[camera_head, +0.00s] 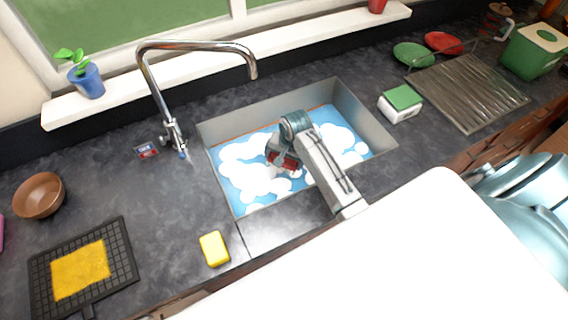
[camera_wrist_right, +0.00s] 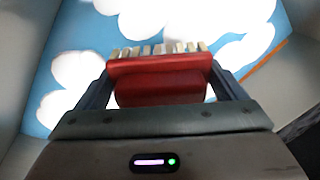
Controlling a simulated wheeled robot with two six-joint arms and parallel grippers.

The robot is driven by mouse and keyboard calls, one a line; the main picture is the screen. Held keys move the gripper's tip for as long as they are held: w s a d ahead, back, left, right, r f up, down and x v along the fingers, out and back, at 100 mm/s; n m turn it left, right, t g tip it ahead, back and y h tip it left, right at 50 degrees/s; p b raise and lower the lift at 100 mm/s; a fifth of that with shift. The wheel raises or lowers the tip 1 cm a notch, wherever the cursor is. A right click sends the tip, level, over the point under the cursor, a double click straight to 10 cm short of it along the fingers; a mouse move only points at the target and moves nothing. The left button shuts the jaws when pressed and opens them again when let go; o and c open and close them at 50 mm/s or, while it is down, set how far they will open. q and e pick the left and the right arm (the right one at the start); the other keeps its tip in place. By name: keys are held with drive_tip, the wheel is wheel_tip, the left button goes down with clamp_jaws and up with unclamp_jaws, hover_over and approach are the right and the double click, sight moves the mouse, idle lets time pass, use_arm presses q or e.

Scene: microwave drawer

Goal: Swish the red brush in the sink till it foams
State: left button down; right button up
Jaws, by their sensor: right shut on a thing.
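The sink (camera_head: 372,122) is set in the dark counter, with blue water and several white foam patches (camera_head: 240,152) inside it. My right arm reaches over the sink's front edge, and my right gripper (camera_head: 283,162) is down inside the basin. It is shut on the red brush (camera_wrist_right: 160,66), whose pale bristles point away from the gripper in the right wrist view. The brush (camera_head: 288,160) shows only partly in the head view, at the water. Whether the bristles are under the surface cannot be told. My left gripper is not in view.
The faucet (camera_head: 160,85) arches behind the sink. A yellow sponge (camera_head: 214,249) lies in front left, a green and white sponge (camera_head: 402,101) at right. A ribbed drying rack (camera_head: 468,92), a brown bowl (camera_head: 39,195) and a black grid tray (camera_head: 124,262) with a yellow cloth (camera_head: 81,269) stand farther out.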

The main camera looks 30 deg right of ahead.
drive_tip(key=w+a+v, duration=0.1)
drive_tip(key=w+v, duration=0.2)
drive_tip(key=v, duration=1.2)
drive_tip(key=shift+r, duration=0.4)
drive_tip(key=shift+s, duration=0.1)
